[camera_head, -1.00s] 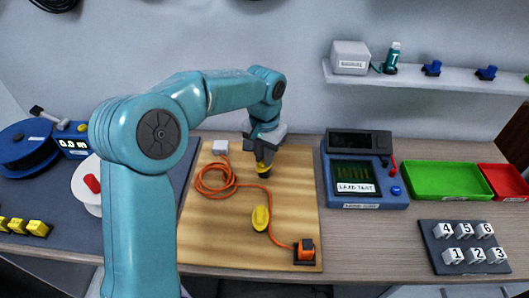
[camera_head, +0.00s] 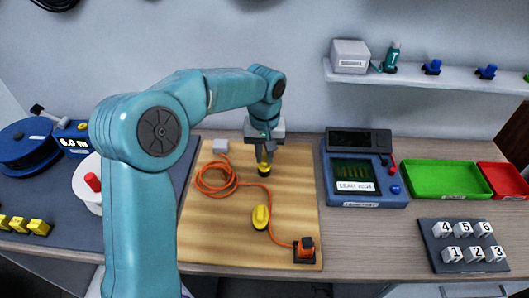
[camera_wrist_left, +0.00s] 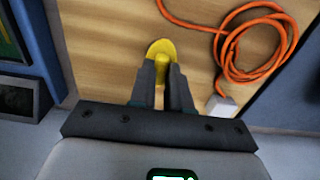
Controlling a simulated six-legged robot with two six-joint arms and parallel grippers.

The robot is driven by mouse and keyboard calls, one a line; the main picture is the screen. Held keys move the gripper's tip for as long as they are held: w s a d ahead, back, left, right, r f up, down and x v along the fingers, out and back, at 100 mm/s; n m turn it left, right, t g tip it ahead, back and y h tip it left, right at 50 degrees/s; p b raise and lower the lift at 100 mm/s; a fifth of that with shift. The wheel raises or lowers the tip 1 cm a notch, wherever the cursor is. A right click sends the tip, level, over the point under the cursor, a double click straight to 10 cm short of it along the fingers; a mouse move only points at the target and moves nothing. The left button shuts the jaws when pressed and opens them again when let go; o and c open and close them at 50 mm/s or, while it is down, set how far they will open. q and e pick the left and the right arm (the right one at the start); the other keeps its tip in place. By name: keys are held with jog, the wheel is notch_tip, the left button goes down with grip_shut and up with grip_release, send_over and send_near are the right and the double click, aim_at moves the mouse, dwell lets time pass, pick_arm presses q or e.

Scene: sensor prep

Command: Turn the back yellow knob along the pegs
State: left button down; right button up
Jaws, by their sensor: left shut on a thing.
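The back yellow knob (camera_head: 264,169) is on the wooden board (camera_head: 215,245), on a dark base, below my left gripper (camera_head: 264,157). In the left wrist view, the fingers of my left gripper (camera_wrist_left: 163,72) are shut on the raised grip of the back yellow knob (camera_wrist_left: 160,48), one on each side. The front yellow knob (camera_head: 260,217) sits nearer on the board, with its ridge running roughly front to back. I cannot make out pegs. My right gripper is not in view.

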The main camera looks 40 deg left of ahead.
aim_at(264, 158)
pick_arm(q)
jog(key=shift+r, duration=0.15)
jog(key=c, duration=1.1)
grip_release()
notch_tip(264, 158, up, 16)
jog(key=shift+r+p, duration=0.15)
jog(key=shift+p, duration=1.1)
jog(key=shift+s, duration=0.1)
